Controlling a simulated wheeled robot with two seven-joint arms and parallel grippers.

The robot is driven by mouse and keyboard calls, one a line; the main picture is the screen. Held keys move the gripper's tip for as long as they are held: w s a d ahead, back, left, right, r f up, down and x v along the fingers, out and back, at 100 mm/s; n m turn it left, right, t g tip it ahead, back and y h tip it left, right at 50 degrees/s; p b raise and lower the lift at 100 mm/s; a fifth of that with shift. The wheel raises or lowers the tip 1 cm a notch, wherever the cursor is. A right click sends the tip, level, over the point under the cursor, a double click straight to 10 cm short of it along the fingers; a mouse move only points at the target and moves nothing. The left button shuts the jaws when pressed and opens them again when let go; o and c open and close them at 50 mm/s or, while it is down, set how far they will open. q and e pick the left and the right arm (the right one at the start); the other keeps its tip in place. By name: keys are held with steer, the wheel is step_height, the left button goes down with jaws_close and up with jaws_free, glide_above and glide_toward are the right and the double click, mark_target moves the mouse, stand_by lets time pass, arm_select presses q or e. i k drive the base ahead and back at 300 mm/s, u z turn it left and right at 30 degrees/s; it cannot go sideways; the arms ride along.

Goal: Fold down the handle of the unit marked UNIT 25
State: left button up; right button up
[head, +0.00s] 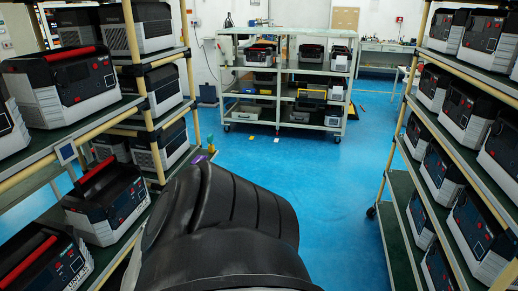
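Several grey-and-black units with red-trimmed front panels stand on the left rack. One with a red top handle (62,55) is on the upper shelf. A second unit (107,205), with its red handle (94,172) along the top, is on the lower shelf. A third unit (48,265) with a red handle (28,256) is at the bottom left, cut off by the picture edge. White lettering shows on its front, but I cannot read the number surely. I cannot tell which is UNIT 25. A large black arm link of mine fills the bottom middle. Neither gripper is visible.
The left rack has cream posts (138,60). A right rack (393,135) holds several similar units. A wheeled grey shelf (285,100) stands at the back with more units. The blue floor (330,185) between the racks is clear.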

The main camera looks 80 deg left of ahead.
mark_target(86, 177)
steer(key=u, duration=2.7)
steer(key=i, duration=2.45)
steer(key=u, duration=0.35)
